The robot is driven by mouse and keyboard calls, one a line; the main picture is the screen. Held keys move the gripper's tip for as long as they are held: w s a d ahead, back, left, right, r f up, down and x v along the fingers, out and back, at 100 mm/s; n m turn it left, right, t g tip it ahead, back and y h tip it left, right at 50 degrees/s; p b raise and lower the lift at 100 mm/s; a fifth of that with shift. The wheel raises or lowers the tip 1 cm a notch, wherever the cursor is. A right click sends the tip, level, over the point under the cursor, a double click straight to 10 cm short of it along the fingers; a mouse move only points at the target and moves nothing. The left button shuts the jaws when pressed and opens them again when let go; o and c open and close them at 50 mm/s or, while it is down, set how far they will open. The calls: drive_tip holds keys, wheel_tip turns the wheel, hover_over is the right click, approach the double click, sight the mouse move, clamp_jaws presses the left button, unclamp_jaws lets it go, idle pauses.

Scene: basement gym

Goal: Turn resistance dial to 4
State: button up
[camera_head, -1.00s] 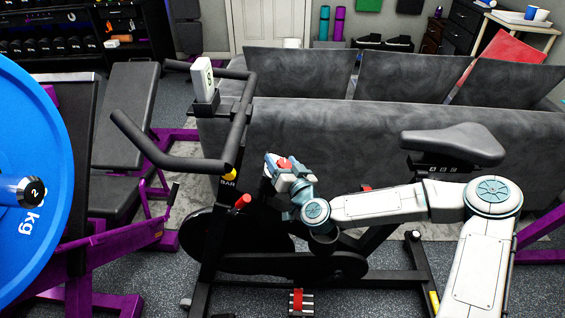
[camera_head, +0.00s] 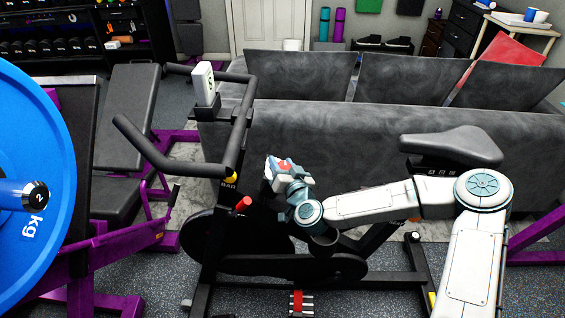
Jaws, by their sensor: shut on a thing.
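The black exercise bike (camera_head: 213,246) stands in the middle of the head view. A red knob (camera_head: 243,203) sits on its frame below the handlebar, close to a yellow knob (camera_head: 231,176). My gripper (camera_head: 268,177) is at the bike's front frame, just right of and above the red knob. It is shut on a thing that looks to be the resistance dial. The fingertips are small and partly hidden by my wrist, so the dial's face, numbers and setting cannot be read.
The handlebar (camera_head: 160,155) with a white console (camera_head: 204,84) rises left of my gripper. The bike seat (camera_head: 452,146) is close behind my forearm. A grey sofa (camera_head: 365,139) stands behind the bike. A blue weight plate (camera_head: 40,140) is at far left.

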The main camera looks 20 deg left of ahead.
drive_tip(key=m+h+p, duration=0.2)
drive_tip(key=h, duration=0.1)
drive_tip(key=m+t+h+p, duration=0.1)
drive_tip(key=shift+r+h, duration=0.3)
drive_tip(key=shift+h, duration=0.1)
drive_tip(key=shift+w+d+f+m+h+p, duration=0.1)
drive_tip(key=shift+d+f+m+h+p, duration=0.1)
drive_tip(key=shift+m+h+p, duration=0.65)
drive_tip(key=shift+w+d+f+m+h+p, duration=0.15)
drive_tip(key=shift+m+h+p, duration=0.25)
drive_tip(key=shift+m+h, duration=0.7)
drive_tip(key=shift+s+h, duration=0.1)
drive_tip(key=shift+h, duration=0.25)
drive_tip(key=o, duration=1)
drive_tip(key=shift+f, duration=0.1)
drive_tip(key=shift+s, duration=0.1)
drive_tip(key=v, duration=1.3)
drive_tip(key=shift+s+d+r, duration=0.15)
drive_tip(key=shift+s+r, duration=0.1)
drive_tip(key=shift+r, duration=0.2)
